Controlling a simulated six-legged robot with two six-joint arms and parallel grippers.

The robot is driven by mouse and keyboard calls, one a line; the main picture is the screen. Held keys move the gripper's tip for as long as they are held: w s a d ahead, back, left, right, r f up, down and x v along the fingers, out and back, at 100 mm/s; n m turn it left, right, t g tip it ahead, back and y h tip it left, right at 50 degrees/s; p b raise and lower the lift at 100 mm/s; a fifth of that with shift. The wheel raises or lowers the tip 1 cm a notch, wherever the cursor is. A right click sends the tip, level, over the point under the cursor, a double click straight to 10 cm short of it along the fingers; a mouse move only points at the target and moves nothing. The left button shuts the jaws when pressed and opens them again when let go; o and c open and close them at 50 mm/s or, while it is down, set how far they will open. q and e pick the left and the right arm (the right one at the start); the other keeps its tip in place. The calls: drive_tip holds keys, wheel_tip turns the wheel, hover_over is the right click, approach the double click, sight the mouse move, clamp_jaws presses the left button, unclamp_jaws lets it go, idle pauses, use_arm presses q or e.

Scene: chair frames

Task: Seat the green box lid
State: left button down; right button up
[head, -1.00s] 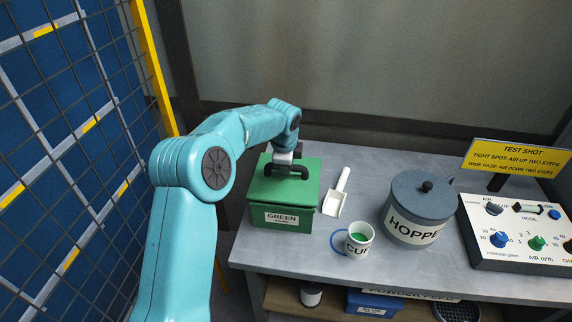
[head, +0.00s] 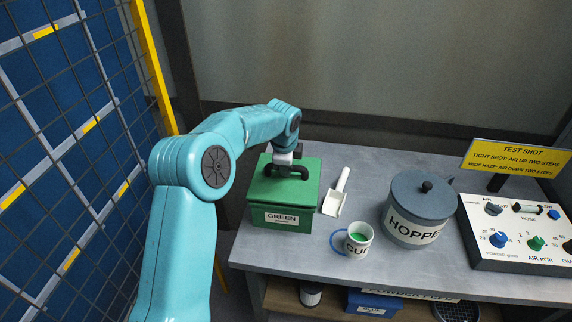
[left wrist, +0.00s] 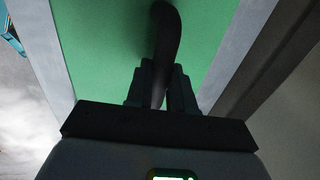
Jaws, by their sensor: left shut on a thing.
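The green lid (head: 306,180) lies on top of the green box (head: 306,218), which stands at the left end of the bench with a white GREEN label on its front. The lid looks level; I cannot tell whether it is fully down all round. My left gripper (head: 286,168) is above the lid, shut on its dark handle. In the left wrist view the gripper fingers (left wrist: 162,85) close around the dark curved handle (left wrist: 165,35), with the green lid (left wrist: 110,35) behind it. My right gripper is not in view.
A white scoop (head: 336,199) lies just right of the box. A cup (head: 357,240) with green contents, a grey hopper (head: 415,220) and a control panel (head: 520,235) stand farther right. The bench front (head: 290,258) is bare.

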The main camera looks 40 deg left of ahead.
use_arm(q)
drive_tip(key=shift+f, duration=0.15)
drive_tip(key=shift+f+b, duration=0.5)
drive_tip(key=shift+f, duration=0.1)
drive_tip(key=c, duration=0.6)
unclamp_jaws()
drive_tip(key=shift+r, duration=0.15)
wheel_tip(320, 180, up, 5)
drive_tip(key=p, duration=0.4)
drive_tip(key=shift+r, duration=0.15)
drive_tip(key=shift+r+p, duration=0.4)
drive_tip(key=shift+r, duration=0.85)
drive_tip(key=shift+f, duration=0.1)
